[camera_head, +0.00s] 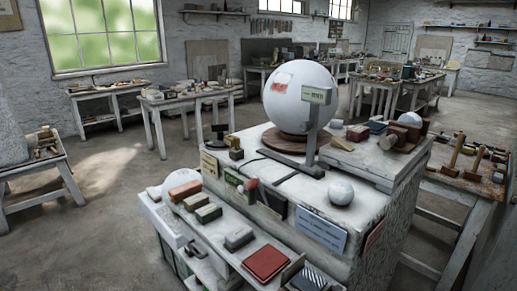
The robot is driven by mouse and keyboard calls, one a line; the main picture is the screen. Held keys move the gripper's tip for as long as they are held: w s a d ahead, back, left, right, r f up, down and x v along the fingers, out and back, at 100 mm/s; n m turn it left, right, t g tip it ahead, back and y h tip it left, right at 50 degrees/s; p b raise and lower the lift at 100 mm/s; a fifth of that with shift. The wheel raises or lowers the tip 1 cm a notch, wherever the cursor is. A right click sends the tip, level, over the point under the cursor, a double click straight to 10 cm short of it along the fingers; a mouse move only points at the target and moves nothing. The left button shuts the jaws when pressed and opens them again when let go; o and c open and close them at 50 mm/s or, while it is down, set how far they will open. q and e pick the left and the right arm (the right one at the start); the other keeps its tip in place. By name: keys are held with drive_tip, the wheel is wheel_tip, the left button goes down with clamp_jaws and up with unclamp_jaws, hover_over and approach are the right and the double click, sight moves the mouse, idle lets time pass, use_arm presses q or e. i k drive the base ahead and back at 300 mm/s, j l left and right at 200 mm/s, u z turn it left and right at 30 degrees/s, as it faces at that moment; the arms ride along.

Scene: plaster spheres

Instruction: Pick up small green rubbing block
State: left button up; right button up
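A small dark green block (208,213) lies on the lower front ledge (212,231) of the white plaster bench, in the left half of the view. It sits in a row of blocks, between a brownish block (196,202) behind it and a grey block (239,238) in front of it. Nothing covers its top. Neither my left nor my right gripper shows in this view.
A large white sphere (300,98) stands on a round wooden base on the bench, beside a grey post with a small sign (317,95). A small white sphere (341,192) and a red pad (266,263) are nearby. Open floor (100,225) lies to the left.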

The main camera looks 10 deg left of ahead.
sight(210, 212)
drive_tip(key=j+z, duration=0.15)
drive_tip(key=z, duration=0.25)
drive_tip(key=j+z, duration=0.15)
drive_tip(key=z, duration=0.3)
drive_tip(key=j+z, duration=0.15)
drive_tip(key=j, duration=0.25)
drive_tip(key=k+j+z, duration=0.15)
drive_tip(key=j, duration=0.3)
drive_tip(key=j+z, duration=0.15)
drive_tip(key=j, duration=0.25)
drive_tip(key=k+j+z, duration=0.15)
drive_tip(key=j, duration=0.25)
drive_tip(key=k+j+z, duration=0.15)
drive_tip(key=j, duration=0.25)
